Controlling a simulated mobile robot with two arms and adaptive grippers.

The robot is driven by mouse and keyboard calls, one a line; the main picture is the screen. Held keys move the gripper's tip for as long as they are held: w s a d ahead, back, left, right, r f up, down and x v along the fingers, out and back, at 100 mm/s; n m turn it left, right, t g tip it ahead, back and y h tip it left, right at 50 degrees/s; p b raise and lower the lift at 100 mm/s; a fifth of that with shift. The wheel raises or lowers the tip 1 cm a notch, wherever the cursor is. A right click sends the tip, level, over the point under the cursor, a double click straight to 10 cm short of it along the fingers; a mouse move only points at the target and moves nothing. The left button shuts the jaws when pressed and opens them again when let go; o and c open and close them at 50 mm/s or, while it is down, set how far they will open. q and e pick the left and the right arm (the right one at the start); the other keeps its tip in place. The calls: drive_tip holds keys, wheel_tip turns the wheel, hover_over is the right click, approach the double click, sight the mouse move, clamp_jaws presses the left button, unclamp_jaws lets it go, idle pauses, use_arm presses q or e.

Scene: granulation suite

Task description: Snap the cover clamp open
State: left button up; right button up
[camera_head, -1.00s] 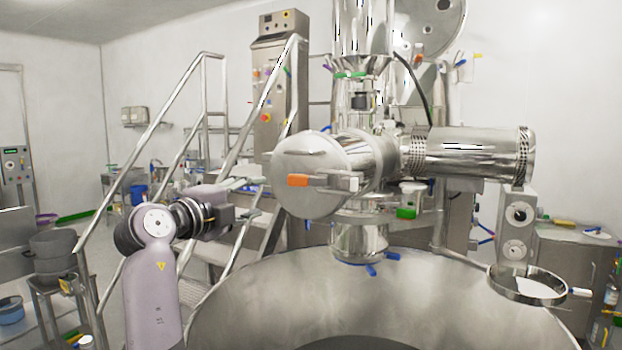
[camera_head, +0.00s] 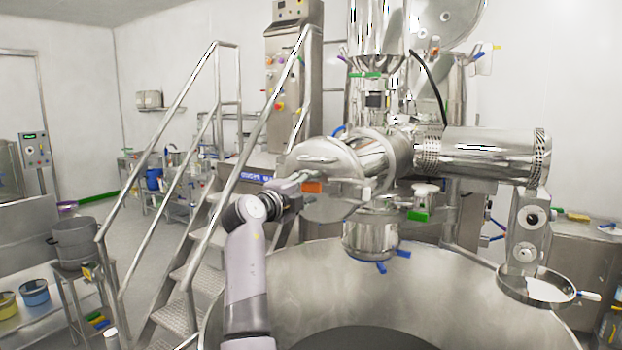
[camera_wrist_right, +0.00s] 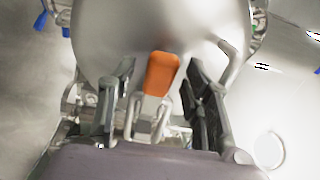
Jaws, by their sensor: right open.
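The cover clamp's orange handle (camera_head: 313,187) sits low on the front of the round steel cover (camera_head: 318,158), with its grey metal catch (camera_head: 356,186) to the right. My right gripper (camera_head: 297,186) is at the handle's left end, in front of the cover. In the right wrist view the orange handle (camera_wrist_right: 161,73) lies between the two spread fingers of my right gripper (camera_wrist_right: 160,78), with a visible gap on each side. The fingers are open and do not appear to grip it. The metal links below the handle are partly hidden. My left gripper is not in view.
A large steel bowl (camera_head: 440,290) opens below the cover. A horizontal steel cylinder (camera_head: 485,155) extends to the right. A stair with steel rails (camera_head: 170,190) stands to the left. A green-handled fitting (camera_head: 418,215) sits right of the cover.

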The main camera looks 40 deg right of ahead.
drive_tip(key=shift+x, duration=0.8)
drive_tip(key=shift+c, duration=0.4)
clamp_jaws()
